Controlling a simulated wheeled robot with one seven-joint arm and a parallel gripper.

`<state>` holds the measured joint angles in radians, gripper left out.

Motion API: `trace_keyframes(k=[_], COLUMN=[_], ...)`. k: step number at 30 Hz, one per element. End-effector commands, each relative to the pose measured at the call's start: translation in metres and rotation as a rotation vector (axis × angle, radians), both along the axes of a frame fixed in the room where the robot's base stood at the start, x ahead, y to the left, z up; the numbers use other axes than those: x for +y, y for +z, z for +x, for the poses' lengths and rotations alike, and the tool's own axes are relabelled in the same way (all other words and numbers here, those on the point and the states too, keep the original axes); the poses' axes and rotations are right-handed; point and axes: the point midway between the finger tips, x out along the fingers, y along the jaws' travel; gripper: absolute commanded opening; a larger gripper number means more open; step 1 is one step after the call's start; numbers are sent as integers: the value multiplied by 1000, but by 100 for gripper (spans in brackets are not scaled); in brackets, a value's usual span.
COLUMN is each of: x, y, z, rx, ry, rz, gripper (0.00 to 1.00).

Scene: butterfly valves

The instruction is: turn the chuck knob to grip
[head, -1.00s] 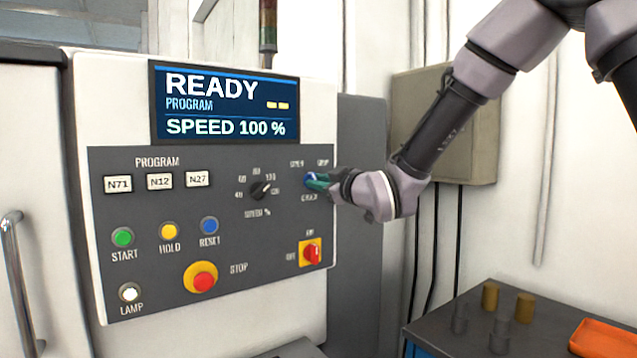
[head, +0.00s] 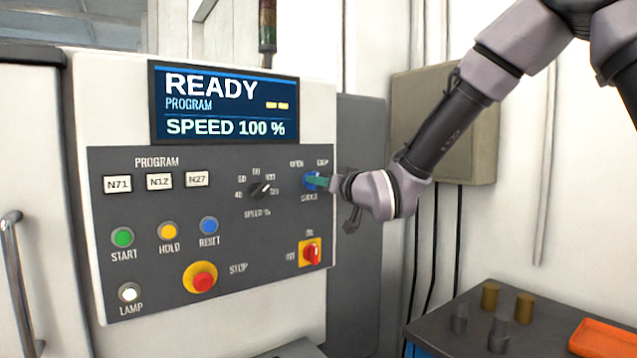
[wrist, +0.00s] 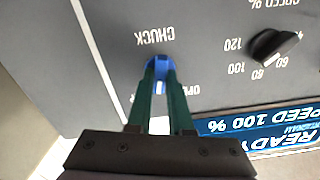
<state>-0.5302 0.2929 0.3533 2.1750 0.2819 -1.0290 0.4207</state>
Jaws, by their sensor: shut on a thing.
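The blue chuck knob (head: 310,180) sits at the upper right of the control panel, between the OPEN and GRIP labels above and the CHUCK label below. In the wrist view the blue knob (wrist: 158,62) shows at the ends of the green fingers. My gripper (head: 318,181) reaches it from the right, and its fingers are shut on the knob. The fingers also show in the wrist view (wrist: 160,72).
The black speed knob (head: 260,189) is left of the chuck knob, and a red switch on a yellow plate (head: 311,252) is below. A display (head: 226,103) reads READY, SPEED 100 %. A cart with cylinders and an orange tray (head: 600,338) stands at lower right.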

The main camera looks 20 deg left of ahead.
Motion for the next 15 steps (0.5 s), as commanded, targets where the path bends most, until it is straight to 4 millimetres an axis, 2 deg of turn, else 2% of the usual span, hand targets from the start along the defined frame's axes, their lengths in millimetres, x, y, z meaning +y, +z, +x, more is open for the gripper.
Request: trace_keyframes(k=[15], x=[-1], y=[0], z=[1], rx=[200], ry=[-1], rz=[171], gripper=[0])
